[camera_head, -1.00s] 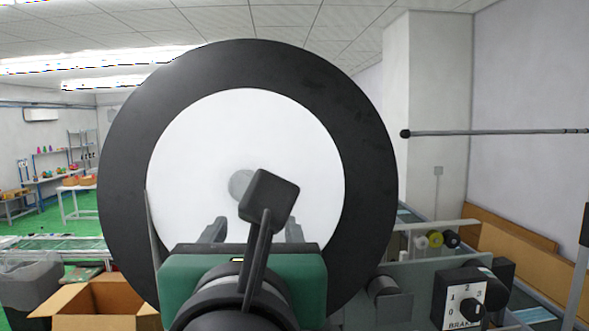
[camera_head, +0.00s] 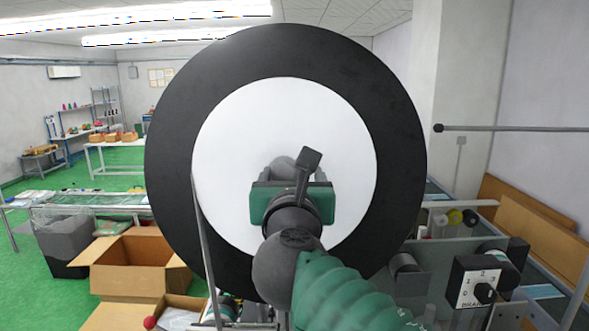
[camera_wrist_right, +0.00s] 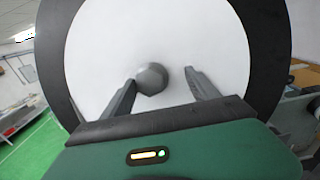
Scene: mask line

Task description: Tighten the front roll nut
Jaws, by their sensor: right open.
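The front roll (camera_head: 230,130) is a large black disc with a white round face, standing upright before me. Its nut (camera_head: 284,164) is a grey knob at the centre of the white face, partly hidden behind my right gripper in the head view. My right gripper (camera_head: 297,172) points at the white face. In the right wrist view, the nut (camera_wrist_right: 151,79) shows clearly between the open fingers of the right gripper (camera_wrist_right: 164,75), nearer the left finger. I cannot tell whether that finger touches it. My left gripper is not in view.
A control box (camera_head: 479,283) with a numbered dial stands at the lower right. A thin dark rod (camera_head: 510,128) juts in at the right.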

